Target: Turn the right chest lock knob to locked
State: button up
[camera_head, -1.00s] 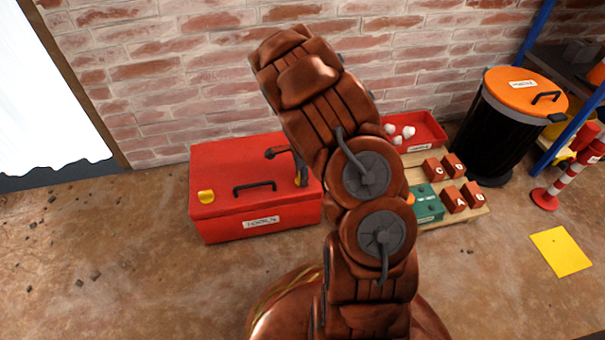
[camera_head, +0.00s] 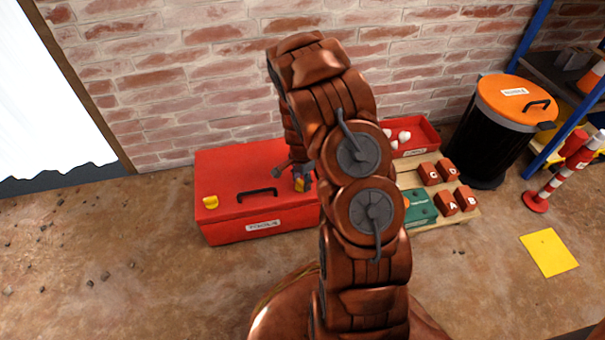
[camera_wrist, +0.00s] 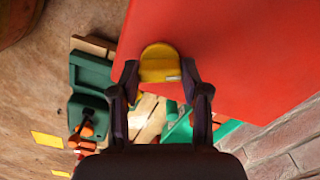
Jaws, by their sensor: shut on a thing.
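The red tool chest (camera_head: 235,180) stands on the floor against the brick wall, its lid shut. Its right lock knob (camera_head: 299,184) is yellow and sits at the lid's right end, partly covered by my gripper (camera_head: 301,177). In the wrist view the yellow knob (camera_wrist: 159,65) lies between the two dark fingertips of my gripper (camera_wrist: 160,75), which is shut on it. The left lock knob (camera_head: 210,202), also yellow, is at the lid's front left corner. Which way the right knob points is hard to tell.
A black handle (camera_head: 257,192) stands up from the chest lid. Right of my arm are a wooden pallet (camera_head: 470,215) with red blocks (camera_head: 447,204) and a green case (camera_head: 421,207), a red tray (camera_head: 418,150) and a black bin (camera_head: 478,140).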

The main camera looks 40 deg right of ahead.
aim_at(302, 182)
jog(key=n+p, duration=0.2)
jog(key=n, duration=0.1)
jog(key=n+p, duration=0.3)
jog(key=shift+s+a+r+n, duration=0.1)
jog(key=shift+s+a+n, duration=0.1)
jog(key=shift+n, duration=0.1)
jog(key=n+p, duration=0.2)
jog(key=n, duration=0.1)
jog(key=shift+n+p, duration=0.9)
jog(key=shift+n, duration=0.7)
jog(key=shift+d+f, duration=0.1)
jog(key=shift+f, duration=0.1)
jog(key=o, duration=1.1)
jog(key=shift+w, duration=0.15)
jog(key=shift+o, duration=0.2)
jog(key=shift+r, duration=0.25)
jog(key=shift+w+d+r, duration=0.1)
jog(key=shift+r, duration=0.5)
notch_tip(302, 182, up, 10)
jog(key=shift+r, duration=0.2)
